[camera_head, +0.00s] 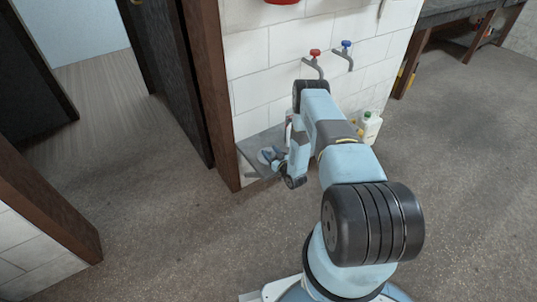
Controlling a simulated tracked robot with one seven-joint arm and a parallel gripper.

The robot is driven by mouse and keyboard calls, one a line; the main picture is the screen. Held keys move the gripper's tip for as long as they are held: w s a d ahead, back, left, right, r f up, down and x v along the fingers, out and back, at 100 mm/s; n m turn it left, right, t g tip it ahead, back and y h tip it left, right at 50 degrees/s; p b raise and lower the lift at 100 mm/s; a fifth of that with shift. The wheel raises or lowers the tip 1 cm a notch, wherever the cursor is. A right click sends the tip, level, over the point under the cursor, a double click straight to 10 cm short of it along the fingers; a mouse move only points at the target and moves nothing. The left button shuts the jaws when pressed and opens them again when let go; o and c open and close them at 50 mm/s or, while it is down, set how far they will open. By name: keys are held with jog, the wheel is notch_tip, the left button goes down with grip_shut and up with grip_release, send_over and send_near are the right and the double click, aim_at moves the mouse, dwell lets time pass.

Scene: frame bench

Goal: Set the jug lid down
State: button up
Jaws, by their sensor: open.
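My gripper (271,156) is at the end of my arm, low over a grey ledge (250,146) at the foot of the white tiled wall. The jaws are open. A small pale thing lies at the gripper's tips; it may be the jug lid, but it is too small and partly covered to tell. I cannot tell whether the gripper touches it. A white container (371,128) with a green top and some yellow stands right of my arm, by the wall; I cannot tell whether it is the jug. My arm hides part of the ledge.
A red-handled tap (314,62) and a blue-handled tap (345,52) stick out of the tiled wall (262,88) above my arm. A brown door frame (212,95) stands close left of the ledge. A dark bench (446,14) is at the upper right. The floor at right is clear.

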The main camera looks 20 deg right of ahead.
jog(key=shift+s, duration=0.1)
jog(key=v, duration=1.2)
jog(key=shift+r, duration=0.1)
